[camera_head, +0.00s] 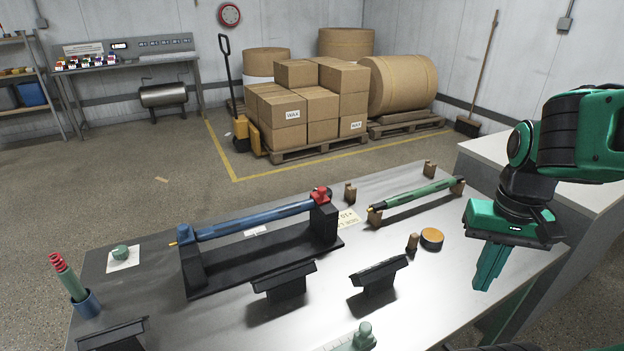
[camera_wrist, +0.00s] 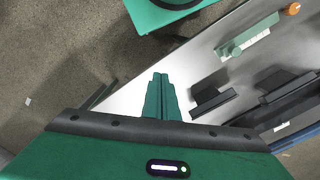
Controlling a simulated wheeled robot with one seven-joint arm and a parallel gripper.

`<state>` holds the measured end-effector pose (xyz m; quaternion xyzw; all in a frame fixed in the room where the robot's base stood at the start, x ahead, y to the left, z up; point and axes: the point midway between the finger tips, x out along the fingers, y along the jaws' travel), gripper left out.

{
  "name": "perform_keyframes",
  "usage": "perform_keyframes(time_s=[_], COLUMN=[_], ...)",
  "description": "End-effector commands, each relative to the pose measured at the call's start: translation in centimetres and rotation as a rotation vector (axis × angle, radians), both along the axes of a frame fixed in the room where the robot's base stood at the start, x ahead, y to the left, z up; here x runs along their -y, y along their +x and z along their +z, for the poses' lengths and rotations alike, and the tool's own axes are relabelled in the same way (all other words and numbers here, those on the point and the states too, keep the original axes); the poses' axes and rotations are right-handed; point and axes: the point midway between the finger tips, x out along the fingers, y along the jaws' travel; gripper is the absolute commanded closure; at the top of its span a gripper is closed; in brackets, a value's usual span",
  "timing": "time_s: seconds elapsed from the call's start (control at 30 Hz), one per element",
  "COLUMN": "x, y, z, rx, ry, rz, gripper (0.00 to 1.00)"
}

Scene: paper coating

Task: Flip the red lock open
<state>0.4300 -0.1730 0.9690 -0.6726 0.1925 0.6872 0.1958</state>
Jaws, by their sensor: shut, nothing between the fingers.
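The red lock (camera_head: 320,195) sits on top of the right upright of a black stand (camera_head: 262,262), over the right end of a blue roller (camera_head: 255,218). Whether it is latched is too small to tell. I cannot make out the lock in the wrist view. My green gripper (camera_head: 482,286) is shut and empty. It points down over the right part of the table, well to the right of the lock and apart from it. Its closed fingers also show in the wrist view (camera_wrist: 160,82).
A green roller (camera_head: 415,194) lies on wooden supports behind. A round tan-topped tin (camera_head: 431,238) and small wooden peg (camera_head: 412,242) stand between gripper and stand. Black brackets (camera_head: 378,278) (camera_head: 284,283) line the front. A blue cup (camera_head: 87,304) stands at left.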

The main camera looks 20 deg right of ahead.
Motion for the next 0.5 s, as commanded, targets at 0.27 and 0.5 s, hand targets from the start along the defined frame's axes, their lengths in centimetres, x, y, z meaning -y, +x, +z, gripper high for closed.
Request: perform_keyframes(time_s=[0.27, 0.5], x=[0.3, 0.7], y=[0.2, 11.3], z=[1.1, 4.4], rx=[0.022, 0.076], ry=[-0.011, -0.081], rz=[0.009, 0.066], gripper=[1.00, 1.00])
